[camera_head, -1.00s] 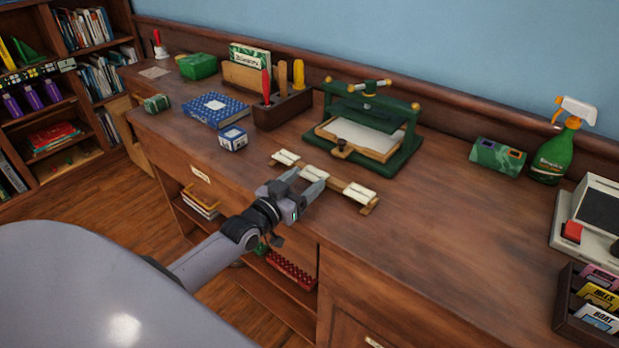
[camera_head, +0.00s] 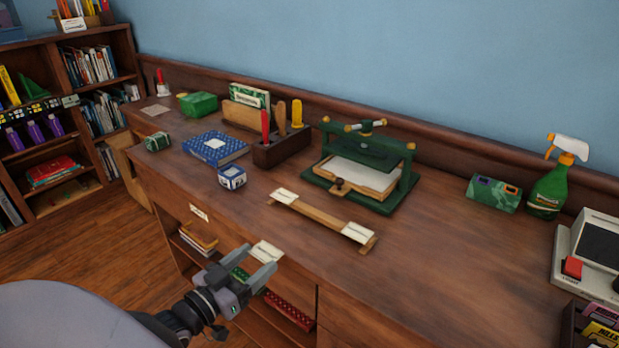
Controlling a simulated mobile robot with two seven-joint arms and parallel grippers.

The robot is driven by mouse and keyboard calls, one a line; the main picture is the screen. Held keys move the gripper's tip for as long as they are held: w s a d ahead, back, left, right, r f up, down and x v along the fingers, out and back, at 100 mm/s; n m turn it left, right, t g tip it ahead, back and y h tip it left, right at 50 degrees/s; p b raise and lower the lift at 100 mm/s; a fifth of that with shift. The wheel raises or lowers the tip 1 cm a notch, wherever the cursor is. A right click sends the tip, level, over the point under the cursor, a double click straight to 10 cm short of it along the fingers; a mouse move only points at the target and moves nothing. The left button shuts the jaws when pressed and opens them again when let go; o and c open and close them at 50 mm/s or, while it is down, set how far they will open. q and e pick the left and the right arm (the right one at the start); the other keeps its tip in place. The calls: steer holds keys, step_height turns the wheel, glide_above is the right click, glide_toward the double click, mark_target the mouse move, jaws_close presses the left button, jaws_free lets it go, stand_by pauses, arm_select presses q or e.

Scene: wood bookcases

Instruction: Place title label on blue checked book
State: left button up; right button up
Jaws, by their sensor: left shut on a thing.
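The blue checked book (camera_head: 203,152) lies flat on the desk at left centre, with a small white patch on its cover. My left gripper (camera_head: 262,260) is shut on a cream title label (camera_head: 267,251), held in front of the desk's front edge. A wooden label rack (camera_head: 318,215) lies on the desk, with one label (camera_head: 284,196) at its left end and another (camera_head: 357,233) at its right end. Its middle is bare. My right gripper is not in view.
Behind are a tool holder (camera_head: 280,150) and a green press (camera_head: 365,165). A green spray bottle (camera_head: 550,188) stands at right.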

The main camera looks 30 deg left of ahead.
arm_select(q)
steer(key=w+d+r+p, duration=0.1)
steer(key=d+r, duration=0.4)
steer(key=d, duration=0.2)
steer(key=w+d+r+y+p, duration=0.1)
steer(key=d+r, duration=0.4)
steer(key=d, duration=0.2)
steer(key=shift+w+d+n, duration=0.25)
steer(key=shift+d+n, duration=0.05)
steer(key=shift+n, duration=0.1)
steer(key=shift+r, duration=0.15)
